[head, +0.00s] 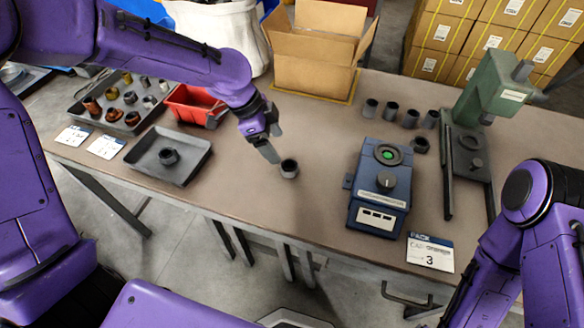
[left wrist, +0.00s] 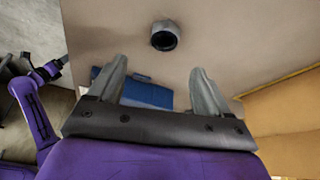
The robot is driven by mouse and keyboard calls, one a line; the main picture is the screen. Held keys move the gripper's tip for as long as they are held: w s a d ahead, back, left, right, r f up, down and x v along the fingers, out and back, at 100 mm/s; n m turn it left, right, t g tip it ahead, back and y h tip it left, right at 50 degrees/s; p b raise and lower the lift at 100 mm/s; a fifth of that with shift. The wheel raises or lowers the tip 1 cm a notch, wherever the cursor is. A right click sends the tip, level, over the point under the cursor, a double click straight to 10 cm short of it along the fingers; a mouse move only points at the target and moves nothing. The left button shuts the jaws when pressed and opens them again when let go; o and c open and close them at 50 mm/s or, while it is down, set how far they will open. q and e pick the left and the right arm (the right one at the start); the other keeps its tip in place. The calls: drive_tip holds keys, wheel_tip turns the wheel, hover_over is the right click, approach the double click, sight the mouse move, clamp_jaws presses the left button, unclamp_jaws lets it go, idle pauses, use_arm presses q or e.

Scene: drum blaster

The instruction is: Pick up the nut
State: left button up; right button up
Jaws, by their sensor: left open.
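A small dark grey round part (head: 289,168), hollow at its top, stands alone on the table near the middle; it looks like the nut, but I cannot be sure. It also shows in the left wrist view (left wrist: 164,36), beyond the fingertips. My left gripper (head: 268,148) is just above and to the left of it, open and empty, its fingers apart in the left wrist view (left wrist: 160,82). Another dark round part (head: 168,156) sits in the shallow grey tray (head: 190,168). My right arm shows at the right edge; its gripper is out of view.
A tray of metal fittings (head: 118,100) and a red bin (head: 193,105) are at left. A blue device (head: 380,190) stands right of centre, with several dark cylinders (head: 390,110) behind it. A green press (head: 490,95) is at right. An open cardboard box (head: 315,65) stands behind.

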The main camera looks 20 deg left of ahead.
sight(287, 162)
use_arm(q)
drive_tip(key=x, duration=0.9)
drive_tip(key=shift+w+a+f, duration=0.2)
drive_tip(key=shift+w+f, duration=0.15)
drive_tip(key=shift+f, duration=0.05)
drive_tip(key=shift+s, duration=0.1)
drive_tip(key=c, duration=1.3)
drive_tip(key=shift+r, duration=0.15)
